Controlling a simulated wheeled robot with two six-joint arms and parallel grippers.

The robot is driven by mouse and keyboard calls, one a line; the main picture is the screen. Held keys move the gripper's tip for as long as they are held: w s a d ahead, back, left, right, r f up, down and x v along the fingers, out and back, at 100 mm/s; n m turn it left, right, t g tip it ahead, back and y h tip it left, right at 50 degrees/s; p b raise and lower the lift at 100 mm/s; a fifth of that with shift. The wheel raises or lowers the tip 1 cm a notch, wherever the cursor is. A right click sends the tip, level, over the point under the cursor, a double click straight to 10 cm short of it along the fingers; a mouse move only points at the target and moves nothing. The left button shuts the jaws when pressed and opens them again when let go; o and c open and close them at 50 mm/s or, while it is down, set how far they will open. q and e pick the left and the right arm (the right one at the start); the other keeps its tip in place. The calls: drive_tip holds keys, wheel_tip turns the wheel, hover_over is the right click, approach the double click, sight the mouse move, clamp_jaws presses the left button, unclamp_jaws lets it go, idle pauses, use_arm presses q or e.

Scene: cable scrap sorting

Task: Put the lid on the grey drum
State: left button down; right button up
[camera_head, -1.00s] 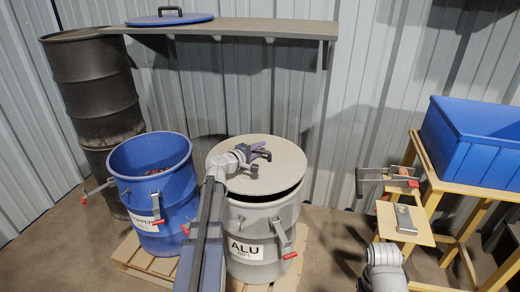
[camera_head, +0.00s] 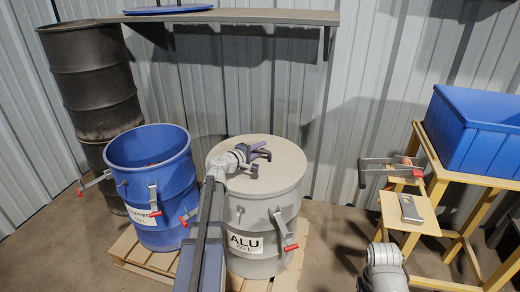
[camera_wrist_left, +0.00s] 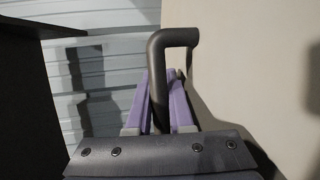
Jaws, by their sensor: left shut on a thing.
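The grey drum (camera_head: 250,268), labelled ALU, stands on a pallet in the middle of the head view. Its pale grey lid (camera_head: 282,158) lies level over the drum's top, and no dark gap shows along the visible front rim. My left gripper (camera_head: 258,155) is above the lid, shut on its dark bar handle (camera_wrist_left: 172,40). In the left wrist view the purple fingers (camera_wrist_left: 162,100) are on either side of the handle. The lid's far edge is hard to judge. My right gripper is out of view.
An open blue drum (camera_head: 125,180) stands left of the grey one, before a dark barrel (camera_head: 95,90). A shelf (camera_head: 270,17) with a blue lid (camera_head: 170,9) is behind. At right are a wooden stand (camera_head: 440,180), a clamp (camera_head: 375,160) and a blue crate (camera_head: 480,140).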

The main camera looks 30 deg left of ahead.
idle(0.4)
use_arm(q)
drive_tip(key=c, duration=0.7)
unclamp_jaws()
drive_tip(key=shift+s, duration=0.1)
drive_tip(key=p+v, duration=0.1)
drive_tip(key=v, duration=0.6)
drive_tip(key=shift+s, duration=0.3)
